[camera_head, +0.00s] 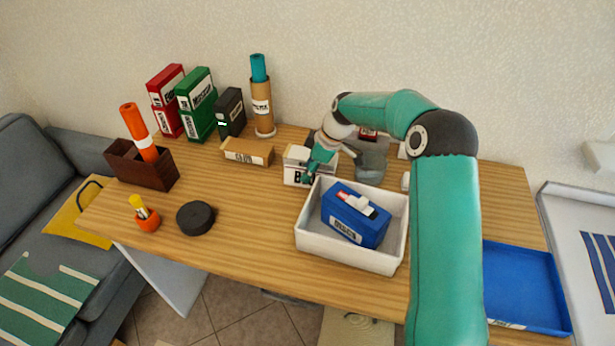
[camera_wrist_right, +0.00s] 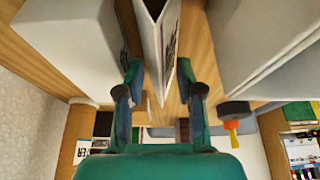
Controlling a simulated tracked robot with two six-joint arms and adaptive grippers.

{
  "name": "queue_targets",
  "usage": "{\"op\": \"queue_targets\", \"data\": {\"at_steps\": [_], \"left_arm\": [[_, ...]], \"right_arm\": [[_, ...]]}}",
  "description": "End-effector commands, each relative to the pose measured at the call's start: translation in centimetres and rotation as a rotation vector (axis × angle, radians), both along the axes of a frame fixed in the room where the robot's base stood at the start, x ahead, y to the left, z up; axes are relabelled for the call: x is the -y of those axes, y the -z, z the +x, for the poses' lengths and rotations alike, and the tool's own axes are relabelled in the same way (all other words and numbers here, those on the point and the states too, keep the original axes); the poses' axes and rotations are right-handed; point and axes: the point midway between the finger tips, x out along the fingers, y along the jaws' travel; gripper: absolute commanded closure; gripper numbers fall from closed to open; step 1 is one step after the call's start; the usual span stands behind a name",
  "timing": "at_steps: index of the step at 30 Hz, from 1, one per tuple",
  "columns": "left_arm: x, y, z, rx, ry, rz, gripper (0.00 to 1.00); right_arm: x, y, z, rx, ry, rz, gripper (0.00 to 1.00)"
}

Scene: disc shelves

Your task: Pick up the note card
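The note card, a white folded card with dark print (camera_head: 296,178), stands on the wooden table behind the white tray. It also shows in the right wrist view (camera_wrist_right: 158,38) as a tent shape seen along its fold. My right gripper (camera_head: 315,160) is at the card's right side in the head view, partly covering it. In the right wrist view my right gripper's fingers (camera_wrist_right: 160,76) are spread, one on each side of the card, with gaps visible. My left gripper is not in view.
A white tray (camera_head: 345,259) holding a blue box (camera_head: 353,215) stands in front of the card. A tan block (camera_head: 248,153) lies to the left and a grey object (camera_head: 371,163) to the right.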

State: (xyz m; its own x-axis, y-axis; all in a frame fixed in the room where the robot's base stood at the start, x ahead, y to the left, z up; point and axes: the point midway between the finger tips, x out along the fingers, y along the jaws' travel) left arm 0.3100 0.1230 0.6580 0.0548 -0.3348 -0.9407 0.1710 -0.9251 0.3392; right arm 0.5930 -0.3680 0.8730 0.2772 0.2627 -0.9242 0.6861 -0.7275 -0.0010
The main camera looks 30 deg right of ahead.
Motion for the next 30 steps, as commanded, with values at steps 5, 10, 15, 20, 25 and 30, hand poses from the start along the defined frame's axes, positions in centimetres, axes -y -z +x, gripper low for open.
{"op": "queue_targets", "data": {"at_steps": [5, 10, 15, 20, 25, 30], "left_arm": [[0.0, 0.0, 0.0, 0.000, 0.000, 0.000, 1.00], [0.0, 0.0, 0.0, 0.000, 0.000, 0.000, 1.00], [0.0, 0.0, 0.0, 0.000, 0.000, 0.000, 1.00], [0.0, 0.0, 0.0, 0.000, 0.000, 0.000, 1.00], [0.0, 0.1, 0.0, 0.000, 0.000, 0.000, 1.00], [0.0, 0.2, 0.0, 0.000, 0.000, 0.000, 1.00]], "right_arm": [[0.0, 0.1, 0.0, 0.000, 0.000, 0.000, 0.63], [0.0, 0.1, 0.0, 0.000, 0.000, 0.000, 0.87], [-0.1, 0.0, 0.1, 0.000, -0.001, 0.000, 0.90], [-0.1, 0.0, 0.1, 0.000, -0.001, 0.000, 0.90], [-0.1, -0.3, 0.1, 0.002, -0.001, -0.001, 0.90], [-0.1, -1.5, 0.2, 0.004, -0.002, -0.001, 0.90]]}}
